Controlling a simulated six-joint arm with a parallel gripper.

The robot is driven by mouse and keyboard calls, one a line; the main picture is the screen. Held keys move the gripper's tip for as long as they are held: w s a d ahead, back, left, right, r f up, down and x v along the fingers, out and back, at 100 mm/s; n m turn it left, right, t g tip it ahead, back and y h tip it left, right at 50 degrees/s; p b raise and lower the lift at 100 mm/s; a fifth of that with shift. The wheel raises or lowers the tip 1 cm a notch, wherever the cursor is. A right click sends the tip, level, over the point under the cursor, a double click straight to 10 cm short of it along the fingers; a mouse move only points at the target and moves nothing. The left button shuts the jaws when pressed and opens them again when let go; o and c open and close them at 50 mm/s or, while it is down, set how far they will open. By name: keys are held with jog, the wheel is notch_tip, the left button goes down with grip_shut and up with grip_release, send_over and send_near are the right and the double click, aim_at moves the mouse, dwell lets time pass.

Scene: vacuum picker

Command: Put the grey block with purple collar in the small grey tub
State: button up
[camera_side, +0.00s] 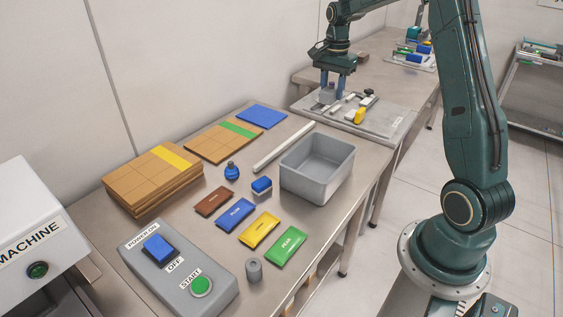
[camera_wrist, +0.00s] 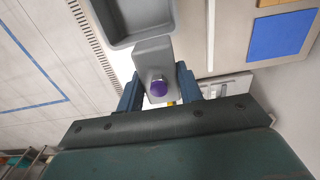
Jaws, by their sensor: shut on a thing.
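My gripper (camera_side: 338,84) is at the back of the bench, over a flat grey tray, pointing down. In the wrist view its two blue fingers (camera_wrist: 157,88) are shut on the grey block (camera_wrist: 153,52) with the purple collar (camera_wrist: 158,88). The block also shows between the fingers in the side view (camera_side: 327,96), partly hidden. I cannot tell whether it touches the tray. The small grey tub (camera_side: 302,179) stands nearer the camera on the bench, open and empty. Part of it shows at the top of the wrist view (camera_wrist: 143,14).
The flat grey tray (camera_side: 385,127) holds a yellow piece (camera_side: 359,116) and pale bars. A long white bar (camera_side: 284,147) lies left of the tub. Coloured packets, a blue-topped block (camera_side: 261,186), a blue bottle (camera_side: 232,171) and a control box (camera_side: 185,268) stand nearer.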

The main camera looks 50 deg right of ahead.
send_over(318, 176)
jog(key=shift+f, duration=0.1)
notch_tip(318, 176, down, 16)
dwell(0.8)
jog(key=shift+f, duration=1.9)
jog(key=shift+f, duration=0.1)
jog(key=o, duration=1)
jog(key=shift+o, duration=0.2)
